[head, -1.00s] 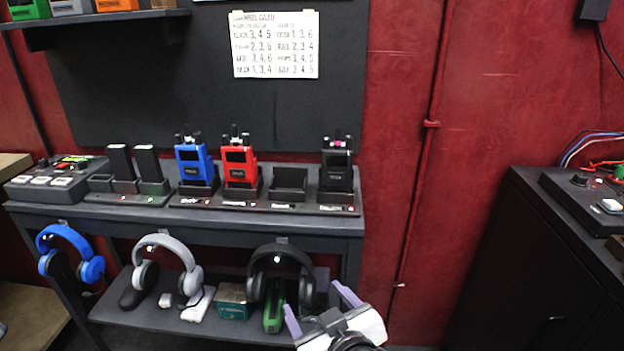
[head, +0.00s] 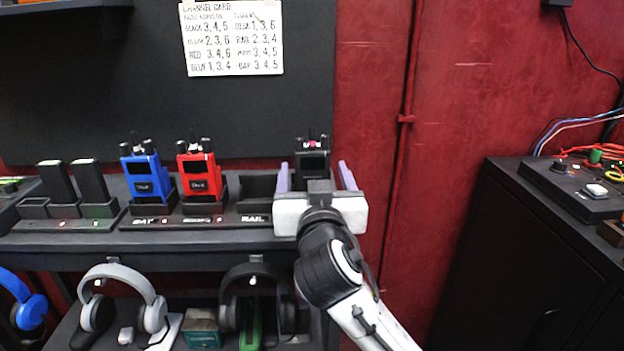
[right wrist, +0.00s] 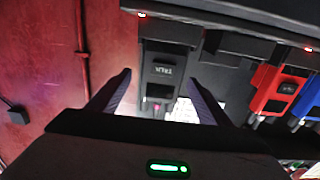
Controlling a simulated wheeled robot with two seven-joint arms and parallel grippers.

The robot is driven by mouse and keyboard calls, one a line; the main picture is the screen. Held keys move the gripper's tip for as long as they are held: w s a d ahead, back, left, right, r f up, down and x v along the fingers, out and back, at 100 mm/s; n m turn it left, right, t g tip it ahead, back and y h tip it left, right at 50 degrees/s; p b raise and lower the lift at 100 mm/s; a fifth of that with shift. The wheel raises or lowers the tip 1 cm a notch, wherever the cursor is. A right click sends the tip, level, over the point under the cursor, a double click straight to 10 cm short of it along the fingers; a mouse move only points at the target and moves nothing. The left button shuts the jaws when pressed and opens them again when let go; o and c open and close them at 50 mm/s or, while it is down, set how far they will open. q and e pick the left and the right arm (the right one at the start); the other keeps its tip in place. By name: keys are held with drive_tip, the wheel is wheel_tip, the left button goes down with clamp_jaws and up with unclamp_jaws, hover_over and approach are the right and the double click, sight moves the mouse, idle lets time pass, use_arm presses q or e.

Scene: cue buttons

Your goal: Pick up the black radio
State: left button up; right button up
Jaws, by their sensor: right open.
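The black radio (head: 312,158) stands upright in the rightmost slot of the charger row on the shelf top. Its lower part is hidden behind my gripper in the head view. My right gripper (head: 315,176) is open, with one purple finger to each side of the radio as seen from the head. In the right wrist view the black radio (right wrist: 162,72) shows upside down between the open fingers of my right gripper (right wrist: 155,92). I cannot tell whether the fingers reach around it. My left gripper is not in view.
A blue radio (head: 147,178) and a red radio (head: 200,176) stand left of an empty charger slot (head: 258,186). Headphones (head: 122,290) hang below the shelf top. A red wall is behind, and a dark cabinet (head: 540,250) stands at the right.

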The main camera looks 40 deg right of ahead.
sight(313, 171)
drive_tip(key=shift+x, duration=1.5)
drive_tip(key=shift+a+f, duration=0.1)
drive_tip(key=c, duration=1.3)
drive_tip(key=shift+o, duration=0.2)
wheel_tip(313, 171, up, 9)
drive_tip(key=shift+f+p, duration=0.1)
drive_tip(key=shift+p, duration=1)
drive_tip(key=shift+r, duration=0.7)
